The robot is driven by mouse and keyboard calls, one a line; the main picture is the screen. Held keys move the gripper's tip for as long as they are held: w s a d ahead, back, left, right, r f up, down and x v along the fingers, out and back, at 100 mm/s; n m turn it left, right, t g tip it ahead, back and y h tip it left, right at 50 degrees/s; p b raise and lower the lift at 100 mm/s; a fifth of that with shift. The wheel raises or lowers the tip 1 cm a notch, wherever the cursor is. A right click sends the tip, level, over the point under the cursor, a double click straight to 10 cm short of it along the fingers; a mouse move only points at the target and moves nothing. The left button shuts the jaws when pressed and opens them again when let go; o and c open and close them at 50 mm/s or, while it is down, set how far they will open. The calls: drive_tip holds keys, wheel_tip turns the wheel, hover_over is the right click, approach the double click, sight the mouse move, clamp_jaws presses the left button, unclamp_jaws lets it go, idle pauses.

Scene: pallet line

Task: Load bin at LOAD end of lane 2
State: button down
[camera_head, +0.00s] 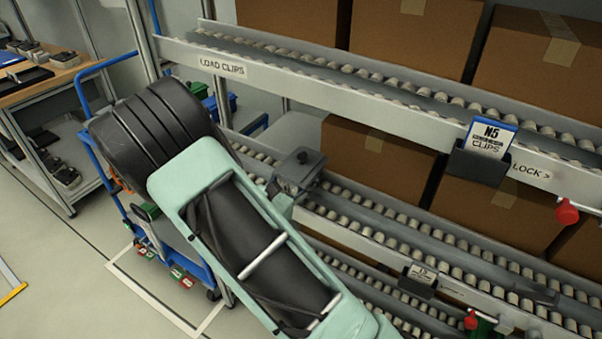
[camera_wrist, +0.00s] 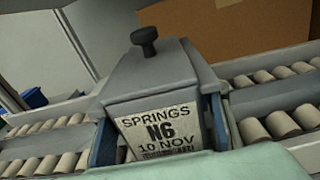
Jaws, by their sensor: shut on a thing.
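A grey lidded bin (camera_wrist: 150,80) with a black knob shows in the wrist view. Its front label reads SPRINGS N6 10 NOV. The bin also shows in the head view (camera_head: 300,168), at the left part of the middle roller lane (camera_head: 375,222). My gripper (camera_wrist: 163,135) is shut on the bin, with dark blue edges at both sides of the label. In the head view my arm covers the near side of the bin and part of the lanes. I cannot tell whether the bin's base touches the rollers.
The upper lane (camera_head: 330,75) has a LOAD CLIPS sign (camera_head: 222,67) and an N5 CLIPS card (camera_head: 490,138). Cardboard boxes (camera_head: 375,160) stand behind the lanes. Another roller lane lies below. A blue cart (camera_head: 185,262) and a workbench (camera_head: 55,75) are at left.

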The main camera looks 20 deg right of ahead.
sight(288, 188)
drive_tip(key=shift+f, duration=0.15)
drive_tip(key=c, duration=0.9)
unclamp_jaws()
drive_tip(key=shift+f, duration=0.1)
drive_tip(key=v, duration=1.2)
drive_tip(key=shift+a, duration=0.1)
idle(2.4)
